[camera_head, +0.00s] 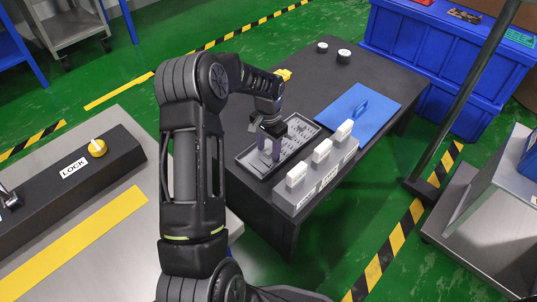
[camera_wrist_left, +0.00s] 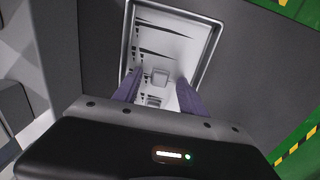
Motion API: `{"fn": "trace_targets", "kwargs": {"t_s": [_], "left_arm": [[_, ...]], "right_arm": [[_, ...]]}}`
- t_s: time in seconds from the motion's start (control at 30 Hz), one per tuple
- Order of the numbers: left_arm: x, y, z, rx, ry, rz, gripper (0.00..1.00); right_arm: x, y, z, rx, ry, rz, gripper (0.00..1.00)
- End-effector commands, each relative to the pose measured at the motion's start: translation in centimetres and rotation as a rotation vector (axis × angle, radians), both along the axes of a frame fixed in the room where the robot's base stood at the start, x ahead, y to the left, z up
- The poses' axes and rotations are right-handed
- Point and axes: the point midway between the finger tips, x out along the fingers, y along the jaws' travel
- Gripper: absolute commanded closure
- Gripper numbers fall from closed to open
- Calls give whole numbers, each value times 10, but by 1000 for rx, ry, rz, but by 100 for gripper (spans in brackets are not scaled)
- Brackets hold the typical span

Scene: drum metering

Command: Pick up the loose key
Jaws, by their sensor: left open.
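A shallow dark-rimmed tray (camera_head: 312,128) lies on the black table in the head view. It also shows in the left wrist view (camera_wrist_left: 212,45), with dark tapered marks on its pale floor. A small grey block (camera_wrist_left: 159,77), which looks like the loose key, sits in the tray in the wrist view. My left gripper (camera_head: 269,154) points down over the tray. Its two purple fingers (camera_wrist_left: 158,84) are open, one on either side of the block. I cannot tell whether they touch it. In the head view the fingers hide the block. My right gripper is not in view.
A grey strip (camera_head: 314,187) with three white blocks stands along the table's front edge. A blue mat (camera_head: 385,97) with a blue upright piece lies to the right. Two white-topped knobs (camera_head: 344,56) stand at the back. A LOCK panel (camera_head: 120,152) is at left.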

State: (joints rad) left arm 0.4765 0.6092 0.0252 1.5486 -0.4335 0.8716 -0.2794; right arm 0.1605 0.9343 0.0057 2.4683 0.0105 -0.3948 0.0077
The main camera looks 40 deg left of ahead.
Motion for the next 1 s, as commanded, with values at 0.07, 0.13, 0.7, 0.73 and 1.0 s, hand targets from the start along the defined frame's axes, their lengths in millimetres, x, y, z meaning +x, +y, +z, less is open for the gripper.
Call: {"fn": "trace_targets", "kwargs": {"t_s": [0.07,0.13,0.7,0.73,1.0], "left_arm": [[0,0,0,0,0,0,51],[0,0,0,0,0,0,51],[0,0,0,0,0,0,79],[0,0,0,0,0,0,81],[0,0,0,0,0,0,100]], "right_arm": [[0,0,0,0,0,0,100],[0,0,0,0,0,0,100],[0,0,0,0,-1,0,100],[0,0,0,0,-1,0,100],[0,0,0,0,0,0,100]]}}
